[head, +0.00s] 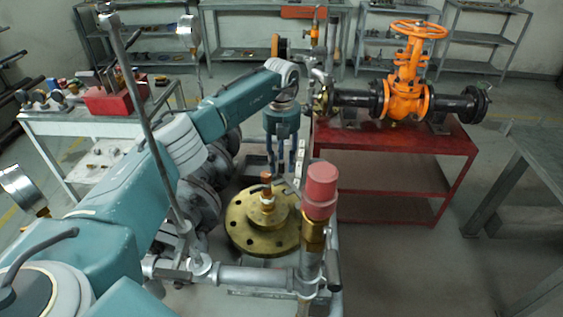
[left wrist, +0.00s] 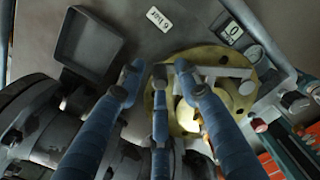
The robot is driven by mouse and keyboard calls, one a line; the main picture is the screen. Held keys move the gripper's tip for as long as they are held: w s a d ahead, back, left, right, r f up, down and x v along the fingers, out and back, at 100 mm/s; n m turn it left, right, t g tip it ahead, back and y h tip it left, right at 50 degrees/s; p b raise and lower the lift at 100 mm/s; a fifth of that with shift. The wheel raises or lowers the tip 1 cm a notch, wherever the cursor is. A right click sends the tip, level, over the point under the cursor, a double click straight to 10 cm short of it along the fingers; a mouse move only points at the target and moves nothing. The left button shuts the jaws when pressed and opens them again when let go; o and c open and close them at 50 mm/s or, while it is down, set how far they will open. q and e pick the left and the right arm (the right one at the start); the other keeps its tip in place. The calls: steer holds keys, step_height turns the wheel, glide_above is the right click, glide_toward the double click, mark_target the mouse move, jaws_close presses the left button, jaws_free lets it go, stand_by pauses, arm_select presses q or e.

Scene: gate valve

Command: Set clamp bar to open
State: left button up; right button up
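My left gripper (head: 281,160) points down in the head view, above the far side of a brass flange (head: 242,228). Its blue fingers are spread, with nothing seen held between them. In the left wrist view the left gripper (left wrist: 157,72) covers part of the round brass flange (left wrist: 186,128). A short pale metal bar (left wrist: 222,72), which may be the clamp bar, lies across that flange, just right of the fingertips and seemingly apart from them. I cannot tell its setting. In the head view the bar is hard to make out behind the copper-topped stem (head: 266,190). My right gripper is not in view.
A red-capped upright fitting (head: 320,190) and grey pipework (head: 255,277) stand near the flange. An orange valve (head: 405,95) sits on a red table (head: 400,150).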

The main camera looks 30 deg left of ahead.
arm_select(q)
step_height(320, 180, up, 12)
steer(key=shift+f, duration=0.2)
stand_by(0.6)
